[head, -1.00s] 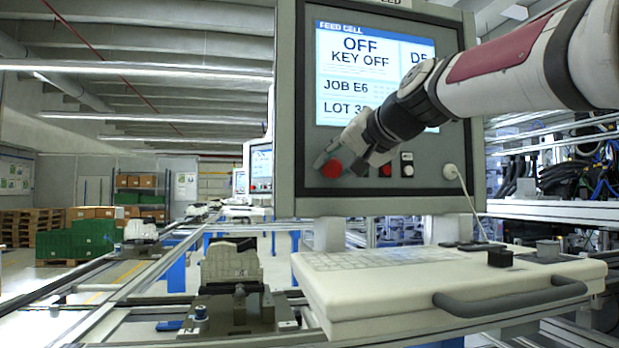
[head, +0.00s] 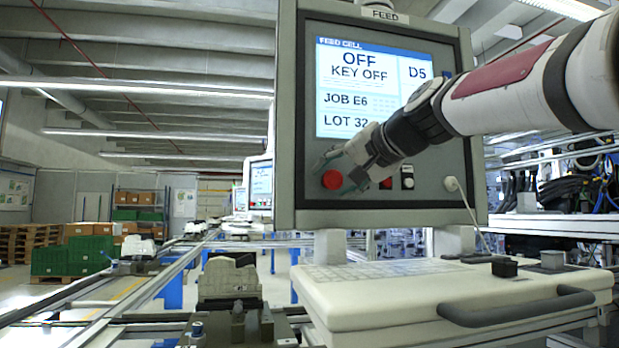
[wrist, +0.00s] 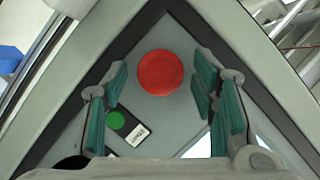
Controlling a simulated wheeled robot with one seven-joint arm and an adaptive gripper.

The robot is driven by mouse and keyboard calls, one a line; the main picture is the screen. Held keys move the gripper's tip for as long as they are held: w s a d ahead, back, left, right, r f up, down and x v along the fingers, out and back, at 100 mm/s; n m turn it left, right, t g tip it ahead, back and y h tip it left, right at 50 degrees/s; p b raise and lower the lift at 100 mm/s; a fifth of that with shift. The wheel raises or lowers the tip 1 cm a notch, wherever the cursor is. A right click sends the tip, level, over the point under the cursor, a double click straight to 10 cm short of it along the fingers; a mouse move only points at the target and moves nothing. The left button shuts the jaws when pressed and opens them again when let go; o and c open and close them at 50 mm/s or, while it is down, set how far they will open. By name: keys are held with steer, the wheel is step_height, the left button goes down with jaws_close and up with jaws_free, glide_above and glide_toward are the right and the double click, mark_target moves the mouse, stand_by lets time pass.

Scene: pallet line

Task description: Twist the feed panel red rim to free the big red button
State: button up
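The big red button (head: 332,179) sits at the lower left of the grey feed panel (head: 285,120). In the wrist view the red button (wrist: 160,73) is a round red disc ahead of my gripper, between the lines of its fingers. Its rim cannot be told apart from its face. My gripper (wrist: 160,100) is open, with teal finger pads on either side and nothing between them. In the head view my gripper (head: 340,168) is close in front of the button; I cannot tell whether it touches. The panel screen (head: 365,85) reads OFF, KEY OFF.
A green button (wrist: 115,120) with a label is beside the red one in the wrist view. A smaller red button (head: 386,183) and a black switch (head: 407,176) are to the right on the panel. A keyboard shelf (head: 400,290) with a handle juts out below.

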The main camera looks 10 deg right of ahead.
steer(key=v, duration=1.2)
stand_by(0.6)
